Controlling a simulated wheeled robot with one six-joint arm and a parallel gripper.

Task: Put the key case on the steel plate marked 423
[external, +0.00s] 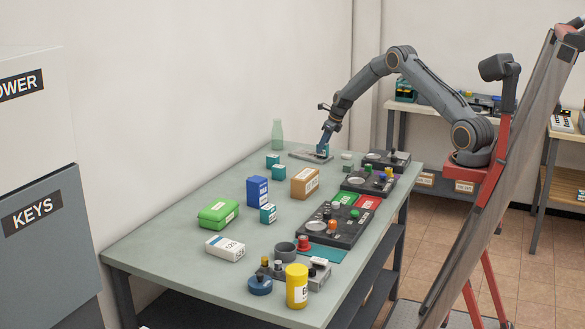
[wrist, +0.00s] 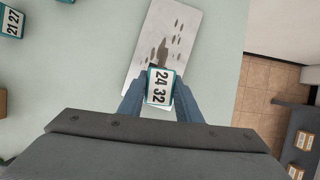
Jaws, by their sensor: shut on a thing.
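My gripper (external: 325,150) is at the far end of the table, low over a steel plate (external: 303,154). In the wrist view, my gripper (wrist: 158,92) is shut on a small teal case (wrist: 158,86) with a white top label reading 24 32. The plate (wrist: 188,22) lies flat beyond the case in that view, pale with dark oblong marks and a darker shadow patch. The case overlaps the plate's near end. I cannot tell whether it touches the plate. I cannot read 423 on the plate.
Another teal case (wrist: 11,22) marked 21 27 lies left. A clear green bottle (external: 277,133) stands behind the plate. A blue box (external: 257,191), a cardboard box (external: 305,182), a green case (external: 218,214) and dark trays (external: 337,240) crowd the table (external: 160,250).

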